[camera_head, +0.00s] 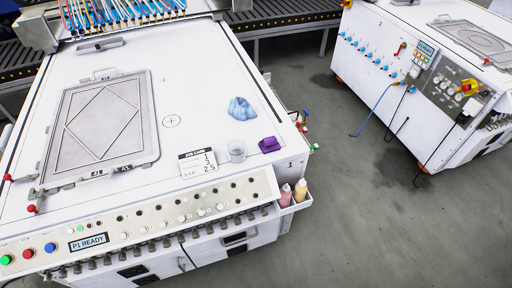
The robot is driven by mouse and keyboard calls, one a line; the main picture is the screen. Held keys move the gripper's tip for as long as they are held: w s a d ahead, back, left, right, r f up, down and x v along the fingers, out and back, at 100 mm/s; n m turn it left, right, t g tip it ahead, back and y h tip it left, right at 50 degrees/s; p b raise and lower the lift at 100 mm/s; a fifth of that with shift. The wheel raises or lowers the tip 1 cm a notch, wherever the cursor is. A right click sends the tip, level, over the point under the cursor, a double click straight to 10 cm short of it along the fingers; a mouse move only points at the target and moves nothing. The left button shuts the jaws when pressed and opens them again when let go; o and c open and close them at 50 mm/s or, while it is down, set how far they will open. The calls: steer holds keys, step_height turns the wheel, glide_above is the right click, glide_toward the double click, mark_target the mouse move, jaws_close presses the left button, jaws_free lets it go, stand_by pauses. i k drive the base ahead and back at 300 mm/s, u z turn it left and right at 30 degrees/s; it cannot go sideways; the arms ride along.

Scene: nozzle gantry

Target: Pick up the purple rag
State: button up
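The purple rag (269,144) is a small folded bundle. It lies on the white machine top (205,95), near the front right corner. My gripper does not show in the head view, so its state and its place relative to the rag cannot be seen.
Left of the rag stand a clear cup (236,151) and a job card (198,163). A crumpled blue cloth (241,108) lies behind it. A grey framed plate (101,120) covers the left side. Bottles (293,191) hang at the front corner. Grey floor (345,215) is open at right.

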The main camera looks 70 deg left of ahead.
mark_target(270, 144)
steer(key=k, duration=1.4)
steer(key=u, duration=2.25)
steer(key=i, duration=0.4)
steer(key=u, duration=0.05)
